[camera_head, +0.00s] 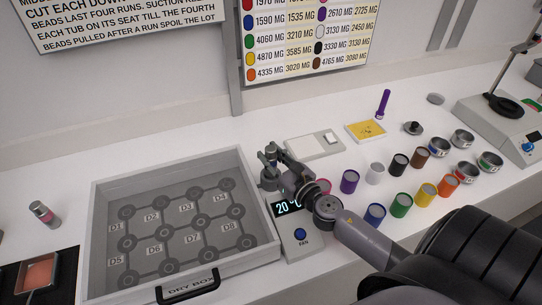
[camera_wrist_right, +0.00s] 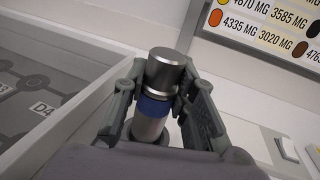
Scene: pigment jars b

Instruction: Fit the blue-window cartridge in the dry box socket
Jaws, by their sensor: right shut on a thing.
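My right gripper (camera_head: 272,158) is by the right wall of the dry box (camera_head: 262,218), over the far end of the control unit (camera_head: 303,243) with its 20° display and FAN button. In the right wrist view the gripper (camera_wrist_right: 168,100) is shut on the blue-window cartridge (camera_wrist_right: 166,70), a metal cylinder with a blue band, held about upright between the fingers. The cartridge's lower end is largely hidden, and I cannot tell whether it touches anything. The socket is not clearly visible. My left gripper is not in view.
Several coloured jars (camera_head: 401,205) stand right of my arm. A scale-like stand (camera_head: 505,125) is far right.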

